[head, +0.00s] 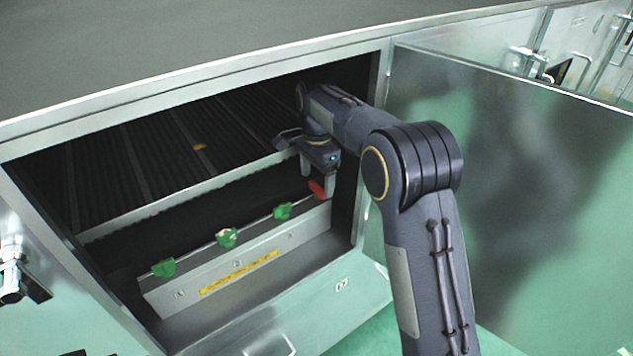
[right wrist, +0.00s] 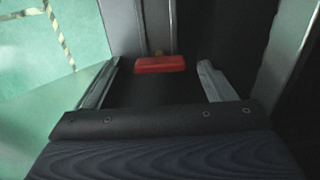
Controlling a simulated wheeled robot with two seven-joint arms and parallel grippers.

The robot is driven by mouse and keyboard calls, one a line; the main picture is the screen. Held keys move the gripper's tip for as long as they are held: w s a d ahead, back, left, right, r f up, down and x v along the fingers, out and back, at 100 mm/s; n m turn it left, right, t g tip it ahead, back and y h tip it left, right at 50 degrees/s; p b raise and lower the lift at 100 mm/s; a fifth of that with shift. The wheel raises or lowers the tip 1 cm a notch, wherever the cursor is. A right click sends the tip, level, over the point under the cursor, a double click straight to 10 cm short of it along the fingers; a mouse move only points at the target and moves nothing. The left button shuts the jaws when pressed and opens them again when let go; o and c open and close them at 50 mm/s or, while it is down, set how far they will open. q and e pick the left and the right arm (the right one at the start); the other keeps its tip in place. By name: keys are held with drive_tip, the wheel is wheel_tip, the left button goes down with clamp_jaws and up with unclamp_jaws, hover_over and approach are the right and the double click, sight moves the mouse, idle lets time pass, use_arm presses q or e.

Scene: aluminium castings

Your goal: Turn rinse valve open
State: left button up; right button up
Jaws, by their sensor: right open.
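A red valve handle (head: 317,188) sits at the right end of the valve row inside the open cabinet. It also shows in the right wrist view (right wrist: 160,64), lying crosswise. Several green valve handles (head: 227,237) stand along the same pipe to its left. No readable label tells which one is the rinse valve. My right gripper (head: 318,180) is open, pointing down at the red handle. In the right wrist view its fingertips (right wrist: 160,66) stand on either side of the red handle, with gaps at both sides. My left gripper is not in view.
The cabinet's opening frame (head: 230,72) surrounds my right arm. A ribbed rack with a metal front rail (head: 190,190) lies above the valves. The open door (head: 510,190) stands close to the right of my arm. A panel with a yellow strip (head: 240,272) lies below the valves.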

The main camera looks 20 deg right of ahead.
sight(317, 192)
drive_tip(key=shift+f, duration=1.2)
drive_tip(key=shift+c, duration=0.2)
drive_tip(key=c, duration=0.9)
drive_tip(key=shift+c, duration=0.2)
